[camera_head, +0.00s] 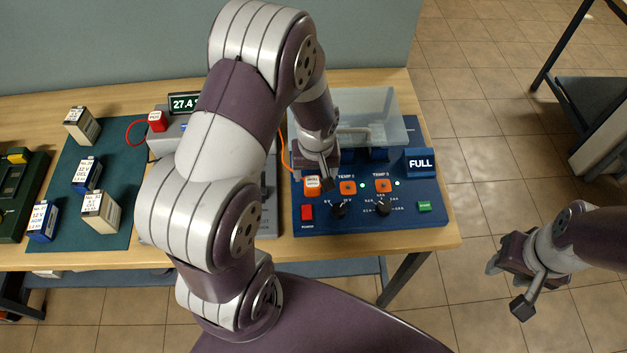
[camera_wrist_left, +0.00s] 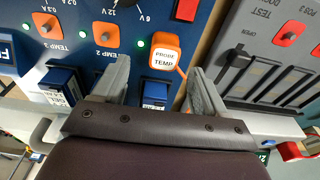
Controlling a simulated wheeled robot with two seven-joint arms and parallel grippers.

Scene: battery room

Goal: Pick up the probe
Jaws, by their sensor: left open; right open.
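The orange probe (camera_head: 312,186) with a white label sits at the left side of the blue charger panel, with an orange cable running up from it. In the left wrist view the probe (camera_wrist_left: 164,54) reads "PROBE TEMP" and stands just beyond the fingertips. My left gripper (camera_head: 326,180) is over the panel beside the probe; in its wrist view the open fingers (camera_wrist_left: 160,66) are spread either side, with nothing clasped. A red block (camera_head: 157,121) on a red cable, label unclear, is by the meter. My right gripper (camera_head: 508,280) is open and empty over the floor.
The blue panel (camera_head: 430,237) has knobs, buttons and a "FULL" block (camera_head: 420,162). Several batteries stand on the green mat (camera_head: 120,157) at left. My left arm hides much of the grey tester.

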